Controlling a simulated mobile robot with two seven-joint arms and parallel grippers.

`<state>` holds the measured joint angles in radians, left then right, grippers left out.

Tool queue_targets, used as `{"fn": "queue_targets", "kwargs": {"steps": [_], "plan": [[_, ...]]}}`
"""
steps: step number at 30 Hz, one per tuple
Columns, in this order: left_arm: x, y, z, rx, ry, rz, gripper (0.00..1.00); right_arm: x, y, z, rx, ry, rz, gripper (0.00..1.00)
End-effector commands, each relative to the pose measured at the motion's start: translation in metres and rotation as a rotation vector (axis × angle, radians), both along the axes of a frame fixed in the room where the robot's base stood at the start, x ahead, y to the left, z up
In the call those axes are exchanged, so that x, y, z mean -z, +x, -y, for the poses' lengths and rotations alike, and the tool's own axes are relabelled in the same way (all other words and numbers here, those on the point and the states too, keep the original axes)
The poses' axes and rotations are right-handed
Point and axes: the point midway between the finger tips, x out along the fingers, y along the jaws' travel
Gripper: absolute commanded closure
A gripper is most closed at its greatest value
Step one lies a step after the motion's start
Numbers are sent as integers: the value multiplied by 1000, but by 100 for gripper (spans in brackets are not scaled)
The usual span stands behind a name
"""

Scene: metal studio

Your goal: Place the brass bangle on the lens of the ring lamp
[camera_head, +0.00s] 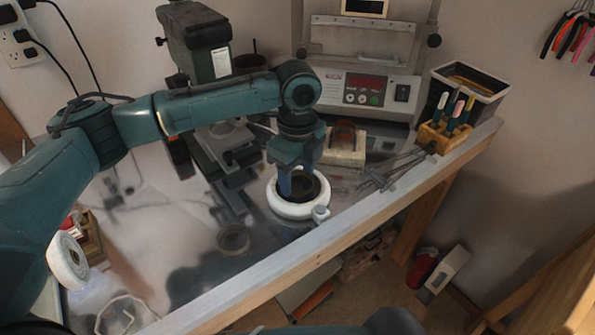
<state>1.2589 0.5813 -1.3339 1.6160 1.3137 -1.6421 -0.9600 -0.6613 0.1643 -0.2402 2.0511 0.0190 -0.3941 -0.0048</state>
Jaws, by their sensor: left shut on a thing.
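The ring lamp (288,211) is a white ring with a small knob at its front right, lying on the metal bench near the front edge. My left gripper (299,188) points down into the middle of the ring lamp, its fingers shut on the brass bangle (322,187). The bangle shows as a dark, brownish curved rim inside the white ring, at or just above the lens. The fingers partly hide the bangle and the lens, so I cannot tell whether they touch. My right gripper is not in view.
A block with a brown curved piece (343,146) stands behind the lamp. Long metal tools (392,170) and a wooden tool holder (443,136) are to the right. A round dish-like thing (233,240) lies front left. A white roll (68,262) is at far left.

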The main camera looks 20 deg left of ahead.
Motion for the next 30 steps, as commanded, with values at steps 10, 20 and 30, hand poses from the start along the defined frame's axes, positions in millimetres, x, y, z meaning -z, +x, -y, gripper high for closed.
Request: {"fn": "queue_targets", "kwargs": {"steps": [10, 20, 30], "plan": [[3, 0, 0, 0, 0, 0, 28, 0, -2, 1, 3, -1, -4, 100], [2, 0, 0, 0, 0, 1, 24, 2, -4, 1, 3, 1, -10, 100], [-51, 1, 1, 1, -3, 5, 24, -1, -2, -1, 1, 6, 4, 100]]}}
